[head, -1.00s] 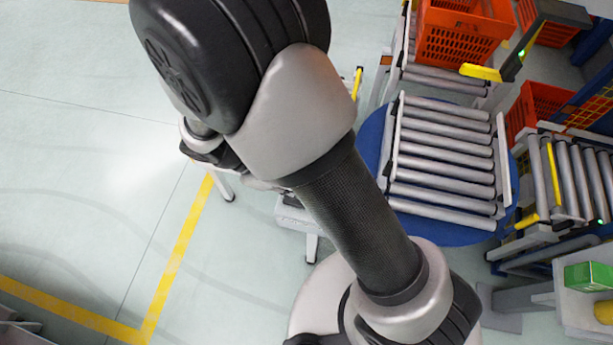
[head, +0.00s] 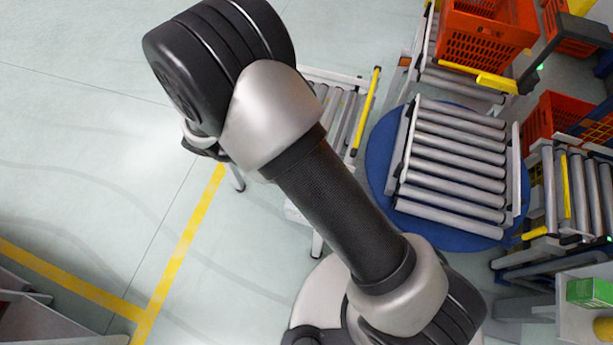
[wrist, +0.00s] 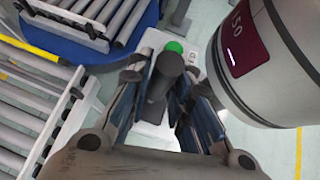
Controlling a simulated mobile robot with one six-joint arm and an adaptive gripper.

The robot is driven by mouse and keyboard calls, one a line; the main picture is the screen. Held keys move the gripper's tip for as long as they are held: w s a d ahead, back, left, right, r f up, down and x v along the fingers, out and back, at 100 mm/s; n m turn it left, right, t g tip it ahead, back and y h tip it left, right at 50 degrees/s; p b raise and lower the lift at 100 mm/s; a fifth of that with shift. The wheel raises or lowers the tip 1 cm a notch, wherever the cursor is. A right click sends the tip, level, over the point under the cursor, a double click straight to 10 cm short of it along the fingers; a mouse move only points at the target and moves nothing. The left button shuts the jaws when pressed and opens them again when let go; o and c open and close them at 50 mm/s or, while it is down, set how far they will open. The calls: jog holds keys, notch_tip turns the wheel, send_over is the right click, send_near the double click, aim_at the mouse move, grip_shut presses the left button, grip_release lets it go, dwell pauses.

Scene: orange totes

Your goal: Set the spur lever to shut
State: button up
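In the wrist view, a dark grey upright knob (wrist: 170,64), which looks like the spur lever's handle, stands by a green light (wrist: 174,46) on a white box (wrist: 152,40). My gripper (wrist: 163,84) is open, with one finger on each side of the knob. I cannot tell whether either finger touches it. The lever's lower part is hidden by the knob and fingers, so its setting is not clear. In the head view my arm covers most of the gripper, and the lever cannot be made out there.
A blue turntable (head: 379,161) with rollers stands right of my arm. A roller conveyor with a yellow bar (head: 366,110) lies behind my arm. An orange tote (head: 484,38) sits at the top right, another conveyor (head: 575,190) at the right. Open floor lies left.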

jog(key=o, duration=0.4)
jog(key=shift+c, duration=0.2)
jog(key=v, duration=1.2)
